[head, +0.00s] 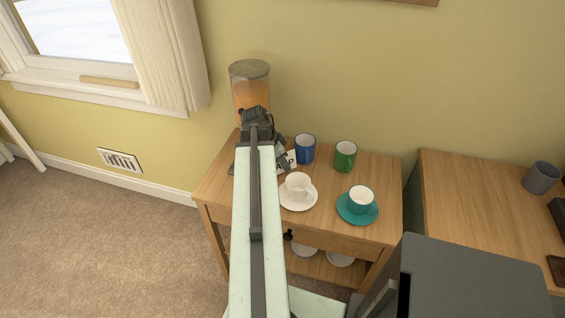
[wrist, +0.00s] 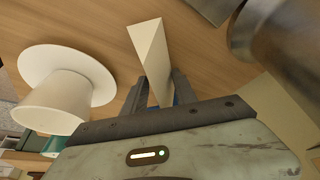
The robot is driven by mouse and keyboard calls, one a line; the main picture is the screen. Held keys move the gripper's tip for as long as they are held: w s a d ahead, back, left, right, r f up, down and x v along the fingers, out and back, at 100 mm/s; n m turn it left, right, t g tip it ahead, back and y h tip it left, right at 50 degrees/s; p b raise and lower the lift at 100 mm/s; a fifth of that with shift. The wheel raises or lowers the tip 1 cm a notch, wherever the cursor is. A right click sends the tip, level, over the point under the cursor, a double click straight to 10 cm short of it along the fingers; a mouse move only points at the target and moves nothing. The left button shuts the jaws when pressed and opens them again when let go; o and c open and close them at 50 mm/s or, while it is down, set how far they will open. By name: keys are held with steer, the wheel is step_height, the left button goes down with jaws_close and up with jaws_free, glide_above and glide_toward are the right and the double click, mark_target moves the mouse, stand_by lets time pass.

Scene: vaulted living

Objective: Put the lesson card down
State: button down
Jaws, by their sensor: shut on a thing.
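The lesson card (head: 291,158) is a small white card with dark letters, partly hidden by my arm in the head view. In the wrist view the card (wrist: 150,45) shows as a pale folded wedge between my fingers. My gripper (wrist: 158,90) is shut on it. The gripper is mostly hidden behind my arm in the head view. The card is over the wooden side table (head: 328,240), close to its top; I cannot tell whether it touches.
A white cup (head: 298,185) on a white saucer stands just in front of the card. A blue mug (head: 305,149) and a green mug (head: 346,155) stand behind and right. A teal cup (head: 361,199) on its saucer is at front right. A glass jar (head: 250,85) stands at back left.

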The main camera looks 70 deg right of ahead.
step_height(320, 180, up, 18)
steer(key=p, duration=1.7)
steer(key=shift+f, duration=0.15)
